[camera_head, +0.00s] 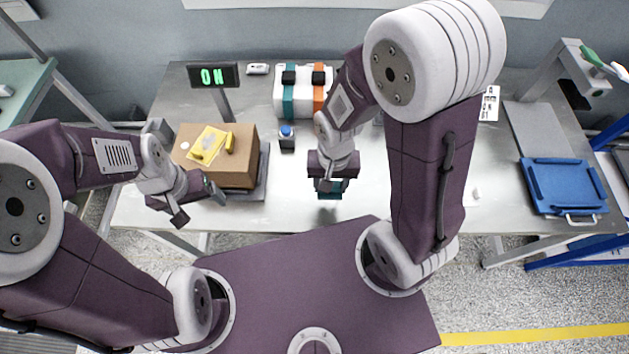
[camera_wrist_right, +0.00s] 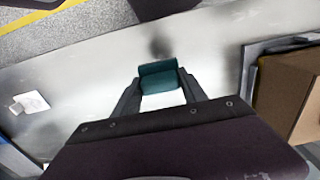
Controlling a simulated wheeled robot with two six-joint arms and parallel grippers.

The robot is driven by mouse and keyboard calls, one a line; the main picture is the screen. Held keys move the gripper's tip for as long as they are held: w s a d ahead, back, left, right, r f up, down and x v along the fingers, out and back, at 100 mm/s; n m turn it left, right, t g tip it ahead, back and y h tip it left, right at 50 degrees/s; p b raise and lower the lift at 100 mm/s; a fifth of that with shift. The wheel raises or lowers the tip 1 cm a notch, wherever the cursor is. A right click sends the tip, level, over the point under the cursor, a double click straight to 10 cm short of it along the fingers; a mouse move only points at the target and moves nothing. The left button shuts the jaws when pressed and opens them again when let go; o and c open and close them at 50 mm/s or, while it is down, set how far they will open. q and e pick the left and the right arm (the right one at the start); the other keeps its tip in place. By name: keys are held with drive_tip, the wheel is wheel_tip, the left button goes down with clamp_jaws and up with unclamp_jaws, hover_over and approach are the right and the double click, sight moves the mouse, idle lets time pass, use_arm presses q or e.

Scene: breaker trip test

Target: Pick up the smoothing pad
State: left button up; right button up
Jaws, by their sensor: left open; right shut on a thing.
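The smoothing pad, a small teal block with a pale face, is between the fingers of my right gripper (camera_head: 331,184). In the right wrist view the pad (camera_wrist_right: 160,72) spans the gap between both fingertips, held above the bare metal table with a dark shadow on the tabletop beyond it. In the head view the gripper hides most of the pad, and only a teal part shows below the fingers. My left gripper (camera_head: 199,206) is open and empty at the table's front left, beside the cardboard box (camera_head: 240,157).
A yellow sheet with a yellow item (camera_head: 211,144) lies on the box. Behind are a lit ON display (camera_head: 213,76), a blue button (camera_head: 286,131) and a white unit with teal and orange bands (camera_head: 303,98). A blue tray (camera_head: 562,187) is at right.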

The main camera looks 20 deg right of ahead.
sight(341, 196)
drive_tip(key=s+d+b, duration=0.1)
drive_tip(key=b, duration=0.2)
drive_tip(key=s+d+r+b, duration=0.1)
drive_tip(key=b, duration=0.2)
drive_tip(key=shift+s+d, duration=0.15)
drive_tip(key=shift+s, duration=0.1)
drive_tip(key=shift+s+d+r+p, duration=0.55)
drive_tip(key=shift+s+d+r, duration=0.3)
drive_tip(key=shift+r, duration=0.25)
